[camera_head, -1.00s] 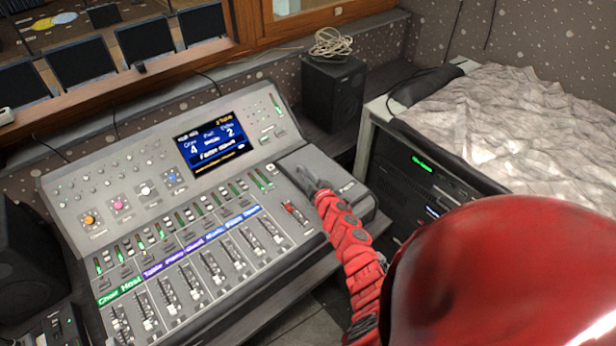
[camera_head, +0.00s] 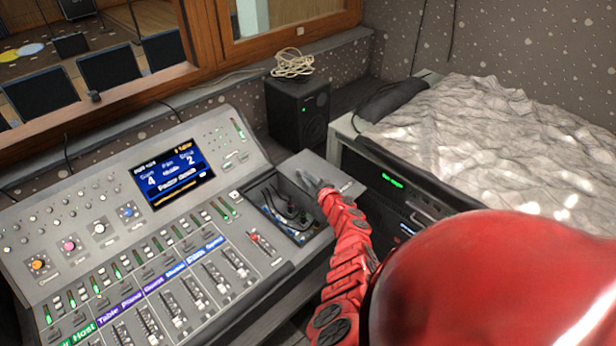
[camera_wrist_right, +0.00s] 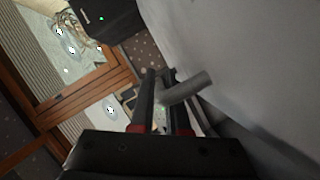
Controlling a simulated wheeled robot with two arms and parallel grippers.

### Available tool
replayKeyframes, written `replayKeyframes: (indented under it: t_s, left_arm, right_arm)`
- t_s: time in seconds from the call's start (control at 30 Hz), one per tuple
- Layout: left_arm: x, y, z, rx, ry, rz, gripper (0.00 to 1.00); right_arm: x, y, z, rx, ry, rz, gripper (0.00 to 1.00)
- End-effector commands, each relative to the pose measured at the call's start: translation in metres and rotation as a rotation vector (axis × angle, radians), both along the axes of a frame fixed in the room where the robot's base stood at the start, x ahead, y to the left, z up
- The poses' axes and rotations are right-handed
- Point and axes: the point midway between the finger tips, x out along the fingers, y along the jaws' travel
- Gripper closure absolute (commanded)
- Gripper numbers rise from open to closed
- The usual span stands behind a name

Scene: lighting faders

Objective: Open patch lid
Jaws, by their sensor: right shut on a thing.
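The patch lid (camera_head: 335,173) is a flat grey panel at the right end of the mixing desk. It stands raised and swung over to the right, off a dark recess (camera_head: 283,205) with cables and plugs in it. My right gripper (camera_head: 314,184) is at the lid, over the recess's right side. In the right wrist view, its two dark fingers (camera_wrist_right: 162,90) are shut on a grey bar-like handle (camera_wrist_right: 195,88), beside the large grey lid face (camera_wrist_right: 240,60). The fingertips are small and partly hidden in the head view. My left gripper is not in view.
The mixing desk (camera_head: 90,215) has faders and a lit screen (camera_head: 174,175). A black speaker (camera_head: 298,108) with a coiled cable (camera_head: 293,63) stands behind. A rack unit (camera_head: 395,190) is close on the right, below a crumpled pale cover (camera_head: 500,140).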

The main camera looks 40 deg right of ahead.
Motion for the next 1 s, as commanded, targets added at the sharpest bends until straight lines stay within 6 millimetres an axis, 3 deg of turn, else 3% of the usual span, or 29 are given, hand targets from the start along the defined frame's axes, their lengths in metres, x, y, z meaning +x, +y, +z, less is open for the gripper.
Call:
replayKeyframes:
  t_s: [0.3, 0.33, 0.4, 0.77, 1.0]
  left_arm:
    - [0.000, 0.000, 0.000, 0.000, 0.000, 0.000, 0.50]
    - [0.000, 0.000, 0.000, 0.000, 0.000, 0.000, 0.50]
    - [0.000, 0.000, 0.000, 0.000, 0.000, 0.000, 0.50]
    - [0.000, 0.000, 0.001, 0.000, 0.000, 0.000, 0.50]
    - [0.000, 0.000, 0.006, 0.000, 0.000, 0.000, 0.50]
  right_arm:
    - [0.000, 0.000, -0.001, 0.000, 0.003, 0.000, 1.00]
    - [0.000, 0.000, -0.001, -0.001, 0.002, -0.001, 0.83]
    - [0.000, 0.000, -0.001, -0.001, 0.002, -0.001, 0.74]
    - [-0.002, 0.000, -0.001, -0.003, 0.003, -0.001, 0.74]
    - [-0.018, 0.000, 0.002, -0.011, 0.007, -0.004, 0.74]
